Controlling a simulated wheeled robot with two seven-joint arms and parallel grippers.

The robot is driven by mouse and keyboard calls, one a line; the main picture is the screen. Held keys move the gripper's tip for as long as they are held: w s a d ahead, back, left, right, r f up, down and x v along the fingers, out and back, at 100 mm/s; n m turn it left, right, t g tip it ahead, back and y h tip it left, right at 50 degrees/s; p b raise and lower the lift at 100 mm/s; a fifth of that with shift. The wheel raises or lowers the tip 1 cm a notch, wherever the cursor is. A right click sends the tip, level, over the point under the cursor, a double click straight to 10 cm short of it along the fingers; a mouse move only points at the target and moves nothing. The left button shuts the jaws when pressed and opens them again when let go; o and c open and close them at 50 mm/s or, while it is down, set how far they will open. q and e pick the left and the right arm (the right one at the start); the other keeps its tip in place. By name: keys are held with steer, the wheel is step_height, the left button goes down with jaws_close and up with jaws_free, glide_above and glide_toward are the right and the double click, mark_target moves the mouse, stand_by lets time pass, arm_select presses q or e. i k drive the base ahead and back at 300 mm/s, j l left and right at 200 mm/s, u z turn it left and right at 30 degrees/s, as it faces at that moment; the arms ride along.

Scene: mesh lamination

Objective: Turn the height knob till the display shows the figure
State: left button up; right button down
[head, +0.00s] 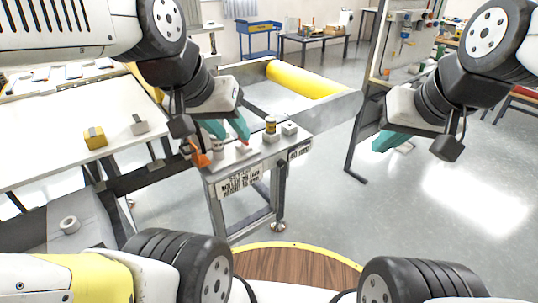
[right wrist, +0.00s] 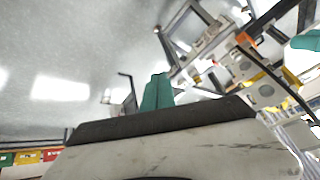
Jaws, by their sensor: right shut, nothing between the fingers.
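The control stand (head: 215,172) has a lettered label (head: 240,183) on its front and a smaller dark-lettered plate (head: 300,151) at its right; I cannot read a figure on either. On its top are a pale round knob (head: 217,149), a red button (head: 244,147) and a yellow-brown cylinder (head: 270,126). I cannot tell which is the height knob. My left gripper (head: 229,130) has its teal fingers apart, just above the stand between the pale knob and the red button. My right gripper (head: 386,141) is shut and empty, out to the right; its fingers (right wrist: 157,92) show in the right wrist view.
An orange part (head: 200,158) stands at the stand's left edge, and a small white block (head: 289,128) at its right. A yellow roller (head: 300,80) lies behind. A white table (head: 60,150) is at left. The floor (head: 450,200) at right is clear.

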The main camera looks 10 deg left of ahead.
mark_target(281, 163)
steer(key=k+j+u, duration=0.1)
steer(key=j+u, duration=0.65)
steer(key=j, duration=0.25)
